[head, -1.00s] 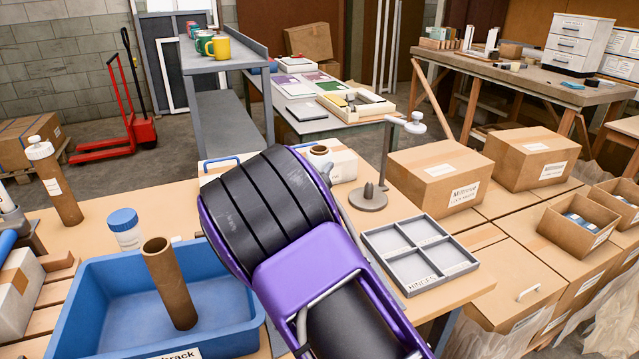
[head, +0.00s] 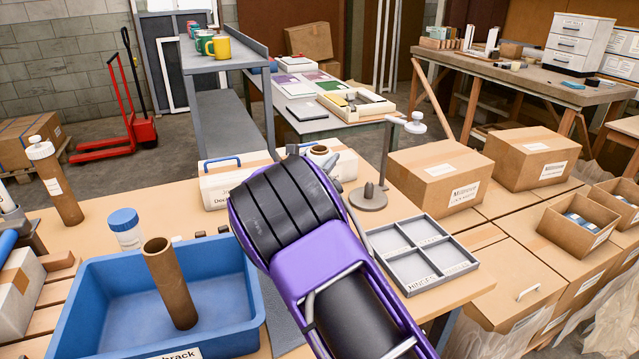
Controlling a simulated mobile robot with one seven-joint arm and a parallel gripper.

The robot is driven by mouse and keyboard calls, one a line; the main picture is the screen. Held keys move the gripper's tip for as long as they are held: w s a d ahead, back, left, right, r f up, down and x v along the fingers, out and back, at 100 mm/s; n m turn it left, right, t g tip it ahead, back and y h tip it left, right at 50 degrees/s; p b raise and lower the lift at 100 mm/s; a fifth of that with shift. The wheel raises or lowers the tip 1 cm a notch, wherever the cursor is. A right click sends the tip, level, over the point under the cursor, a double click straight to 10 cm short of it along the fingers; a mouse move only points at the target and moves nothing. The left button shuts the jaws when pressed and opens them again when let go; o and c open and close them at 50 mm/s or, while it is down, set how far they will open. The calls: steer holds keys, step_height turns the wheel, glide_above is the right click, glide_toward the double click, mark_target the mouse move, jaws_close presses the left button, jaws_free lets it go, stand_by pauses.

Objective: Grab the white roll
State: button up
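A white roll (head: 319,150) with a dark hollow core shows at the back of the wooden table in the head view, just beyond the end of my arm. Much of it is hidden behind the arm, so I cannot tell exactly how it lies. My purple and black arm reaches from the bottom edge toward it. Only small grey parts of my gripper (head: 331,162) show past the black wrist, close to the roll. The fingers are mostly hidden, and I cannot tell whether they touch the roll.
A white box with a blue handle (head: 216,187) stands left of the wrist. A metal stand (head: 369,196) and a grey divided tray (head: 454,257) are to the right. A blue tub (head: 100,276) holding a brown tube (head: 170,283) and a blue-capped jar (head: 125,230) are left.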

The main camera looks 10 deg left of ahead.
jaws_close()
steer(key=shift+r, duration=0.15)
